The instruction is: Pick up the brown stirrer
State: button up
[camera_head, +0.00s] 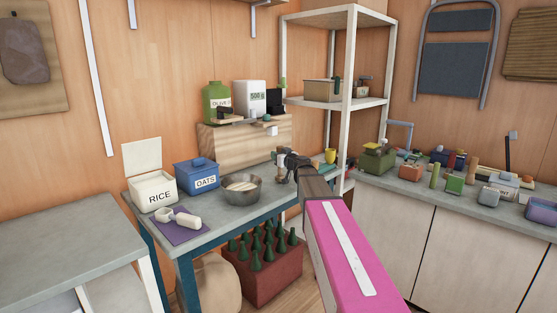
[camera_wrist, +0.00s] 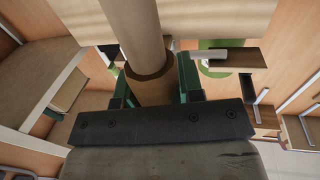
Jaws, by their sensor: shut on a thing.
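My gripper (camera_head: 283,160) is above the right end of the grey work table (camera_head: 160,200). In the wrist view its dark green fingers (camera_wrist: 154,80) are shut on a rod with a brown lower part and a pale upper shaft, which I take for the brown stirrer (camera_wrist: 150,88). A broad pale beige form spans the top of that view; I cannot tell whether it is part of the held thing. In the head view the held thing is small and partly hidden by my gripper.
A metal bowl (camera_head: 258,192), blue OATS box (camera_head: 184,181), open RICE box (camera_head: 154,198) and white scoop (camera_head: 187,219) stand left of my gripper. A white shelf post (camera_head: 348,100) rises close on the right. A red crate of bottles (camera_head: 250,277) is below. The left table (camera_head: 70,235) is clear.

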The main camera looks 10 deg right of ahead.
aim_at(278, 148)
jog(key=shift+r, duration=0.45)
notch_tip(278, 148, up, 2)
jog(key=shift+r, duration=0.25)
jog(key=s+a+r, duration=0.7)
jog(key=s+a, duration=0.1)
jog(key=shift+a, duration=0.2)
jog(key=shift+s, duration=0.1)
